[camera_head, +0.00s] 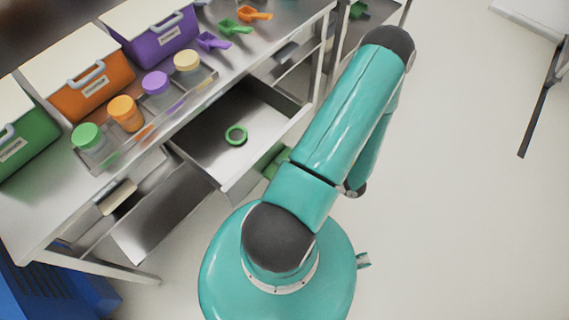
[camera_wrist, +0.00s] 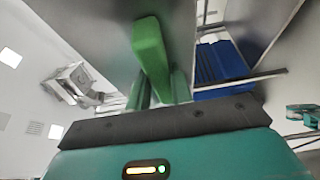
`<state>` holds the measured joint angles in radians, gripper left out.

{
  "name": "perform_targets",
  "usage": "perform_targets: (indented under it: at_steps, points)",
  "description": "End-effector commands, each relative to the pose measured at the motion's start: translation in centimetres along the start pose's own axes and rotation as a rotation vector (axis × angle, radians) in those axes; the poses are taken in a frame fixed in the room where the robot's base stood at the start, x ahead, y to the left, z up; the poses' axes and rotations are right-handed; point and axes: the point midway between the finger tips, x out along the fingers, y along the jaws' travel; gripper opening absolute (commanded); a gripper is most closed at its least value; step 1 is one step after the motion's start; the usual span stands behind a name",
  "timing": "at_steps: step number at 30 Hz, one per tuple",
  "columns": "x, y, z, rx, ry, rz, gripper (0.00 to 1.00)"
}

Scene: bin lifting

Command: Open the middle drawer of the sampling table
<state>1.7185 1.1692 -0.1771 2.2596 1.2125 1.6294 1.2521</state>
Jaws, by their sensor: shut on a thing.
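The middle drawer (camera_head: 215,150) of the sampling table (camera_head: 160,122) is pulled well out in the head view, and its metal floor shows. My gripper (camera_wrist: 160,92) shows green fingers in the wrist view, shut on a green bar that looks like the drawer handle (camera_wrist: 150,45), beside a grey metal panel. In the head view only a little green of the gripper (camera_head: 276,160) shows at the drawer's front right. My arm hides part of the grip.
Purple (camera_head: 160,42), orange (camera_head: 105,90) and green (camera_head: 25,140) bins, several lidded jars and coloured scoops (camera_head: 235,27) stand on the table top. A blue crate (camera_head: 60,292) stands at lower left.

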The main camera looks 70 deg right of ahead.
Motion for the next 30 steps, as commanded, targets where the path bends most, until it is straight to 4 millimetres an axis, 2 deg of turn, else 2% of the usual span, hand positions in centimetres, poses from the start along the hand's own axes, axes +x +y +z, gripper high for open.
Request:
perform_targets:
  at_steps: [1, 3, 4, 12, 16, 20, 30]
  points:
    - [0.0, 0.1, 0.1, -0.002, -0.004, 0.001, 0.28]
    - [0.0, 0.0, 0.1, -0.001, -0.004, 0.001, 0.41]
    - [0.0, 0.0, 0.1, -0.001, -0.004, 0.001, 0.44]
    - [-0.1, 0.0, 0.1, -0.001, -0.002, 0.0, 0.44]
    - [-0.9, 0.0, 0.1, -0.001, -0.003, 0.0, 0.44]
    - [-2.9, 0.0, 0.1, -0.001, -0.004, -0.002, 0.44]
    - [-10.4, -0.1, 0.1, -0.002, -0.005, -0.001, 0.44]
